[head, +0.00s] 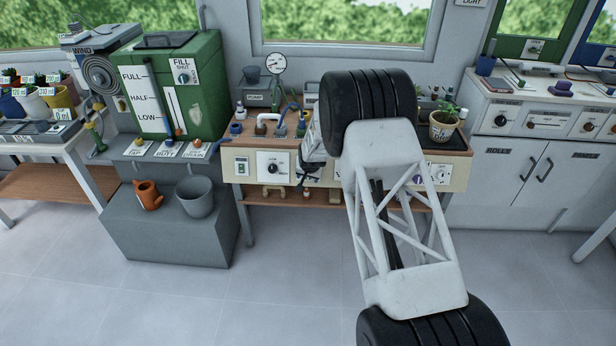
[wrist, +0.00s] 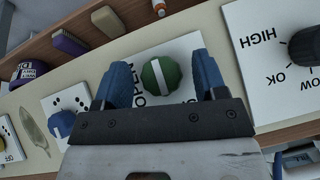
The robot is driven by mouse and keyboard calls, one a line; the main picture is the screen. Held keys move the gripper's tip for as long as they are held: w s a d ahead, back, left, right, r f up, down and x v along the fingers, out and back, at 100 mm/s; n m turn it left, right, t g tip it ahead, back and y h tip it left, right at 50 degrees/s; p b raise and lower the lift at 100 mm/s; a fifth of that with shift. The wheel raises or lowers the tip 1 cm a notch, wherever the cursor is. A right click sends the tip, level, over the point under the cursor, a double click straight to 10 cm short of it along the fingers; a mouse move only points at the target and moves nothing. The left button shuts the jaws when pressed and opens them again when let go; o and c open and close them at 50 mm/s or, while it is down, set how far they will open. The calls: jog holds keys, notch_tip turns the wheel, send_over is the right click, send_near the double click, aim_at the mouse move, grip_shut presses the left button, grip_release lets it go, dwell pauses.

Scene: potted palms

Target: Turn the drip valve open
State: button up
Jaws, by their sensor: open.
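A round green knob (wrist: 162,75) with a white stripe sits on a white plate in the wrist view. I take it to be the drip valve. Its stripe runs nearly up and down in the picture. The word OPEN is printed beside its lower left, partly hidden by my gripper. My gripper (wrist: 161,82) is open, with one blue finger on each side of the knob and a gap showing on both sides. In the head view my gripper (head: 310,172) is at the front panel (head: 238,182) of the wooden bench, and my arm hides the knob.
In the wrist view, a black dial (wrist: 308,47) marked HIGH, OK and LOW is to the right. A blue knob (wrist: 62,124) is to the left. A shelf above holds a brush (wrist: 69,42) and other small items. In the head view, a potted plant (head: 442,125) stands on the bench right of my arm.

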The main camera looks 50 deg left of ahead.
jog(key=c, duration=0.9)
jog(key=shift+w+d+m+g+y, duration=0.1)
jog(key=shift+m+g+y, duration=0.3)
jog(key=shift+m+y, duration=0.15)
jog(key=shift+w+d+m+g+y, duration=0.1)
jog(key=shift+m+g+y, duration=0.35)
jog(key=shift+y, duration=0.2)
jog(key=shift+f+m+g+y, duration=0.1)
jog(key=shift+m+g+y, duration=0.15)
jog(key=shift+m+y, duration=0.25)
jog(key=shift+d+m+g+y, duration=0.1)
jog(key=shift+m+g+y, duration=0.3)
jog(key=shift+m+y, duration=0.6)
jog(key=m+y, duration=0.2)
jog(key=y, duration=0.1)
jog(key=shift+f+m+g, duration=0.25)
jog(key=shift+m+g, duration=0.05)
jog(key=shift+g, duration=0.1)
jog(key=m+y, duration=0.3)
jog(key=m, duration=0.1)
jog(key=shift+s+t+y, duration=0.15)
jog(key=shift+t+y, duration=0.25)
